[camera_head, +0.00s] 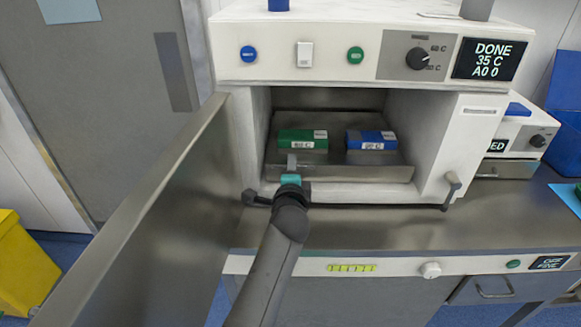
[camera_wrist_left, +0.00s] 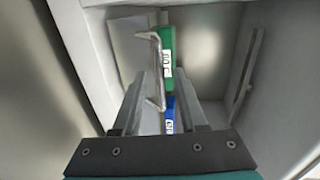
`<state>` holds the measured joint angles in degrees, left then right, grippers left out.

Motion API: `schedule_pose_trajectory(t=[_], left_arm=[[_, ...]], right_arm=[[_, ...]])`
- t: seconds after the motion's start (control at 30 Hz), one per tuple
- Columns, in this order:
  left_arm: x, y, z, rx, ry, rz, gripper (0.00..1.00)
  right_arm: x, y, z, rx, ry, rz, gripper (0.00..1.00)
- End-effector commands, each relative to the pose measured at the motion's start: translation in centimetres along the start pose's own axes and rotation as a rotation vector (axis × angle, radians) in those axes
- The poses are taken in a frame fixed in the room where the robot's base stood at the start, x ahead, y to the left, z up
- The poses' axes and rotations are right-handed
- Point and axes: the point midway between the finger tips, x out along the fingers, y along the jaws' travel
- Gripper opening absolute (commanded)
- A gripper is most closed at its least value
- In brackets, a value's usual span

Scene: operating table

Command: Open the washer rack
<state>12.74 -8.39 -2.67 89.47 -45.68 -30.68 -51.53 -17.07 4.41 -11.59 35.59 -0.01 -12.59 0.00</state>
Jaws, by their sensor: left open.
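The washer's rack (camera_head: 370,174) is a grey metal tray inside the open chamber, with a green box (camera_head: 303,140) and a blue box (camera_head: 371,141) on it. My left gripper (camera_head: 291,163) is at the left part of the rack's front. In the left wrist view its open fingers (camera_wrist_left: 163,108) point into the chamber. A thin metal bar handle (camera_wrist_left: 158,65) lies ahead, its near end in line with the gap between the fingers; I cannot tell whether they touch it. The green box (camera_wrist_left: 168,45) and blue box (camera_wrist_left: 170,115) show behind the handle. My right gripper is not in view.
The washer door (camera_head: 150,215) stands wide open on the left, close beside my arm. The control panel (camera_head: 490,60) reads DONE, 35 C. A steel counter (camera_head: 400,228) lies in front of the chamber, mostly clear. A yellow bin (camera_head: 25,265) stands at far left.

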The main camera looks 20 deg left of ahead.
Motion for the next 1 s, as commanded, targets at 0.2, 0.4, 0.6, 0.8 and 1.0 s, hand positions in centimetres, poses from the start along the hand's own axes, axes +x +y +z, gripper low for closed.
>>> schedule_pose_trajectory(t=[0.2, 0.4, 0.6, 0.8, 1.0], left_arm=[[-0.01, -0.02, -0.01, 0.0, 0.0, 0.0, 0.4], [0.0, -0.01, 0.0, 0.0, 0.0, 0.0, 0.17], [0.0, -0.01, 0.01, 0.0, 0.0, 0.0, 0.0], [0.01, 0.0, 0.01, 0.0, 0.0, 0.0, 0.0], [0.01, 0.0, 0.02, 0.0, 0.0, 0.0, 0.0]], right_arm=[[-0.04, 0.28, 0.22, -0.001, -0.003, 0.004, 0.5], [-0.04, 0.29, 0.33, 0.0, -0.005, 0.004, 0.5], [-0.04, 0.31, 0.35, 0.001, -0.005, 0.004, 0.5], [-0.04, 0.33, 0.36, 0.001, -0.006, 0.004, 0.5], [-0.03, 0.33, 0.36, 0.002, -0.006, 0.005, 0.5]])
